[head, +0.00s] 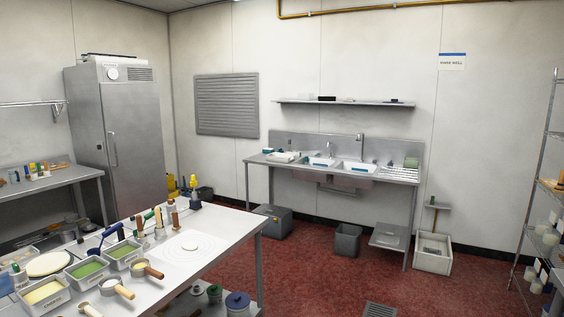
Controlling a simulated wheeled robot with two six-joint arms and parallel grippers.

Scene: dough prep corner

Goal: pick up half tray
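Neither of my grippers shows in the head view. I cannot tell for sure which thing is the half tray. A shallow light tray-like thing (283,157) lies on the left end of the steel sink counter (258,158) by the far wall, too small to make out clearly. Several grey containers with green or yellow contents, such as a grey container (44,295), stand on the near worktable (222,227) at the lower left.
The worktable also holds a white mat (172,254), scoops and bottles. A grey bin (347,241), a grey box (272,221) and a white crate (433,254) stand on the floor. A wire rack (540,190) is at right. Red floor between is mostly open.

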